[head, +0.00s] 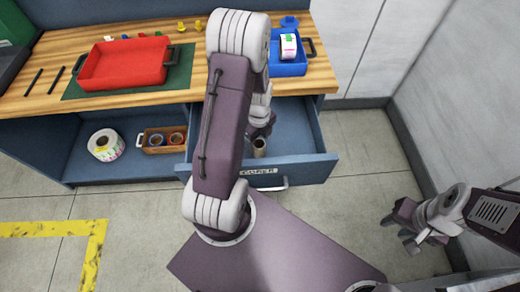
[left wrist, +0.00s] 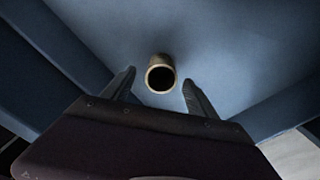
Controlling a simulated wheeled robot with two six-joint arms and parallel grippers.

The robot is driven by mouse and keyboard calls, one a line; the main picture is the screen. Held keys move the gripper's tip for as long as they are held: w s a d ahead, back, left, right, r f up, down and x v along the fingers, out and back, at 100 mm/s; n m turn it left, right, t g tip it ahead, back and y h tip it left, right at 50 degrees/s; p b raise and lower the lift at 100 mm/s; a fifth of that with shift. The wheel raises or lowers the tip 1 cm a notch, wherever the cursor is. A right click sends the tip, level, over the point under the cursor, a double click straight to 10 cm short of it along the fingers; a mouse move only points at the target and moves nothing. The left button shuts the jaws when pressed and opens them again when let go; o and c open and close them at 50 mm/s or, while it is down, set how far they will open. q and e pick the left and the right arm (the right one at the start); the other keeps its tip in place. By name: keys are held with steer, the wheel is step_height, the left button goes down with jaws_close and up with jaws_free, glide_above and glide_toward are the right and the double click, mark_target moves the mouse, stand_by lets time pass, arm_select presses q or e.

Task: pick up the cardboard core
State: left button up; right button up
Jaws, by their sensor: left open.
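The cardboard core (head: 259,148) is a short tan tube standing in the open blue drawer (head: 305,165), whose front bears a label reading CORES. In the left wrist view the core (left wrist: 160,74) shows its dark round opening, ahead of and between the two fingertips of my left gripper (left wrist: 158,80). The fingers are open, with a gap on each side of the core. In the head view my left arm hides much of the drawer, and my left gripper (head: 262,128) is partly hidden over it. My right gripper (head: 402,234) hangs over the floor at the right, its fingers apart.
The wooden worktop (head: 190,90) carries a red tray (head: 124,62) and a blue bin (head: 290,68) with a label roll. Below at left, a shelf holds a white roll (head: 106,145) and a wooden box (head: 162,140). Drawer walls surround the core. The floor at right is clear.

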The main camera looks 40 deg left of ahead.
mark_target(259, 145)
arm_select(q)
steer(key=shift+a+f, duration=0.1)
steer(key=shift+f, duration=0.6)
step_height(259, 145, down, 4)
steer(key=shift+w+f+b, duration=0.15)
steer(key=shift+f+b, duration=0.1)
steer(key=shift+b, duration=0.45)
steer(key=shift+r, duration=0.1)
steer(key=c, duration=1.4)
